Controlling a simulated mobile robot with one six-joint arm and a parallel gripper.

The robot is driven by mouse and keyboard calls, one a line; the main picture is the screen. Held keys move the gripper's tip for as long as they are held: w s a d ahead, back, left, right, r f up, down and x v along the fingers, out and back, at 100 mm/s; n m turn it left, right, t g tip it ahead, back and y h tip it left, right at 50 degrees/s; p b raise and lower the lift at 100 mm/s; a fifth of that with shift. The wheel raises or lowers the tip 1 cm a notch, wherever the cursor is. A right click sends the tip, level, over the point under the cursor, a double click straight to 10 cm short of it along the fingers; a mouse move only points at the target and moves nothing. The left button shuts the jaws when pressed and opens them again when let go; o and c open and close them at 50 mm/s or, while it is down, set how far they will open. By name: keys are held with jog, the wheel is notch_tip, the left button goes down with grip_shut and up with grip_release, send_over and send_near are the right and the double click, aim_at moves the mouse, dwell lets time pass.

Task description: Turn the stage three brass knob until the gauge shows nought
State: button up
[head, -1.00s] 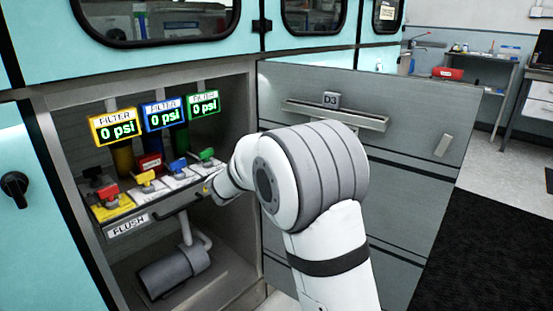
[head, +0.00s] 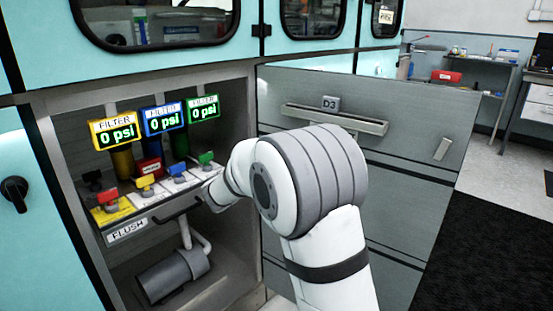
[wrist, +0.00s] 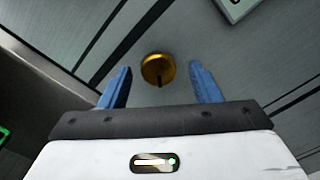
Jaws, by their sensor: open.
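In the wrist view a round brass knob (wrist: 158,69) sits on a grey metal panel, with a short dark mark at its lower edge. My gripper (wrist: 160,72) is open, with one blue finger on each side of the knob. Gaps show between the knob and both fingers. In the head view my arm hides the gripper and the knob. Three gauges there each read 0 psi: yellow (head: 117,132), blue (head: 164,118) and green (head: 204,107). I cannot tell which belongs to stage three.
Red, yellow, blue and green valve handles (head: 146,182) stand on a shelf inside the open cabinet bay, above a FLUSH label (head: 127,231). A grey cylinder (head: 172,274) lies below. A grey panel (head: 420,175) marked D3 stands to the right.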

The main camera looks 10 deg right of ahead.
jog(key=p+v, duration=0.1)
jog(key=v, duration=0.5)
jog(key=shift+s+a, duration=0.25)
jog(key=shift+a, duration=0.05)
